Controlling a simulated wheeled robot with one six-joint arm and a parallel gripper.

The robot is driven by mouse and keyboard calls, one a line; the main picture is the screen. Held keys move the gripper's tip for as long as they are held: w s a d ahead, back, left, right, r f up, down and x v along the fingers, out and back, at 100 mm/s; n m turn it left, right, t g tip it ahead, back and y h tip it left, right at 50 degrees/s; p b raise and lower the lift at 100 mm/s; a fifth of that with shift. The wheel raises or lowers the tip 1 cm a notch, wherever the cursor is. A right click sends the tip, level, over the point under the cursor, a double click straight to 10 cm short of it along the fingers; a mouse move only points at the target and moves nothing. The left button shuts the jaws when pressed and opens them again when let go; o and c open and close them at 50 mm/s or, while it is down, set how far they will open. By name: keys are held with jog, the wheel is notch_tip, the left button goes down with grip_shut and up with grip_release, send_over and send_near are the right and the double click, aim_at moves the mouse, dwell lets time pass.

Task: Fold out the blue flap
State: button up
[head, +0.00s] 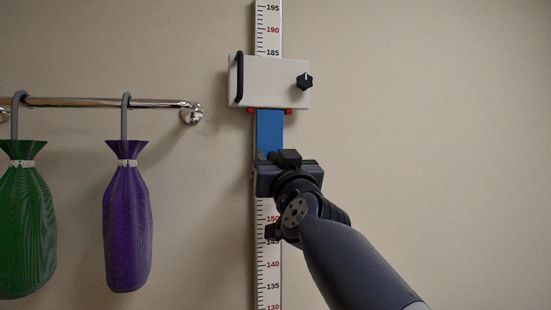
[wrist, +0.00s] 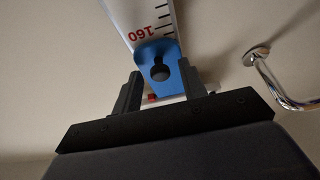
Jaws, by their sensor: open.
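The blue flap (head: 269,130) hangs flat down along the height scale (head: 268,280), below a white slider box (head: 275,80). My gripper (head: 288,162) is at the lower end of the flap and hides it in the head view. In the wrist view the two fingers of my gripper (wrist: 160,70) stand apart, one on each side of the flap (wrist: 148,50). A dark round hole or knob shows near the flap's rounded end, by the 160 mark. I cannot tell whether a finger touches the flap.
The slider has a black bar handle (head: 239,78) on its left and a black knob (head: 304,82) on its right. At left, a chrome rail (head: 70,102) carries a green bag (head: 26,225) and a purple bag (head: 127,220). The wall at right is clear.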

grip_shut()
dwell(0.3)
